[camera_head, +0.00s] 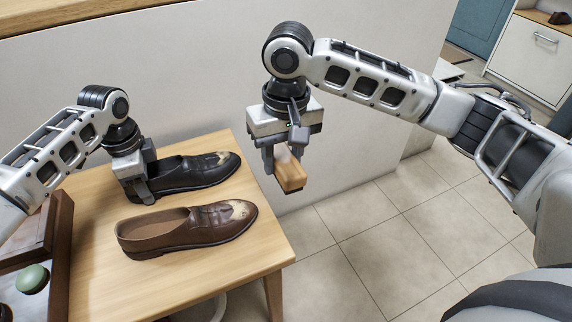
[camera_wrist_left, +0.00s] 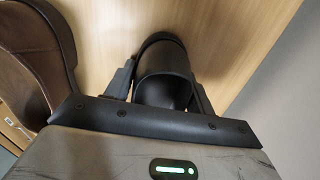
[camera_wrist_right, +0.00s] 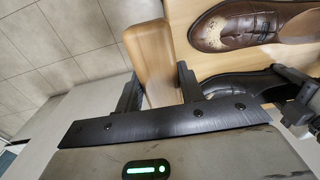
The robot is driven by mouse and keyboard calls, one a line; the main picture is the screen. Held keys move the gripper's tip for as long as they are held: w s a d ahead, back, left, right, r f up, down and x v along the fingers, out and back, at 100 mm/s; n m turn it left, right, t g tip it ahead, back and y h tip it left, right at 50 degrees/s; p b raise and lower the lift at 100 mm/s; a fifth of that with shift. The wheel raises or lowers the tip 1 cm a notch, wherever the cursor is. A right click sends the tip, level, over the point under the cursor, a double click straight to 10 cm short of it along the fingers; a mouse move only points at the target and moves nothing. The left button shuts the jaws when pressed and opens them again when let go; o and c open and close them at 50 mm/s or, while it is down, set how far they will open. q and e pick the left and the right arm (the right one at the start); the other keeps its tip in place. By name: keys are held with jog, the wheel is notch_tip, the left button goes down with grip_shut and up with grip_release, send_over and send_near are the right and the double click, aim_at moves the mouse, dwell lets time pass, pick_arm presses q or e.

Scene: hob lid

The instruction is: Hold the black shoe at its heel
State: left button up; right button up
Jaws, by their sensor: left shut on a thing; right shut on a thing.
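The black shoe (camera_head: 196,171) stands on the wooden table at its back edge, toe to the right, with a pale dusty patch on the toe. My left gripper (camera_head: 142,188) is shut on its heel; the left wrist view shows the fingers on both sides of the heel (camera_wrist_left: 165,88). My right gripper (camera_head: 285,160) is shut on a wooden block (camera_head: 289,174), probably a brush, held in the air to the right of the table. The block also shows in the right wrist view (camera_wrist_right: 152,60).
A brown shoe (camera_head: 186,229) with a dusty toe lies in front of the black shoe on the table (camera_head: 240,262). A brown wooden box (camera_head: 38,240) and a green round object (camera_head: 32,278) are at the left. A pale wall stands behind the table. The tiled floor at right is clear.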

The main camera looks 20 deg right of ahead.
jog(key=w+a+r+y, duration=0.1)
jog(key=w+a, duration=0.2)
jog(key=w, duration=0.4)
jog(key=w+a+r+y, duration=0.1)
jog(key=w+a+r, duration=0.15)
jog(key=w, duration=0.35)
jog(key=shift+w+a+x, duration=0.1)
jog(key=shift+a+x, duration=0.05)
jog(key=shift+x, duration=1)
jog(key=shift+w+a+x, duration=0.1)
jog(key=shift+a+x, duration=0.05)
jog(key=shift+x, duration=0.95)
jog(key=shift+w+a+x, duration=0.1)
jog(key=shift+a+x, duration=0.05)
jog(key=shift+x, duration=1)
jog(key=shift+x, duration=0.8)
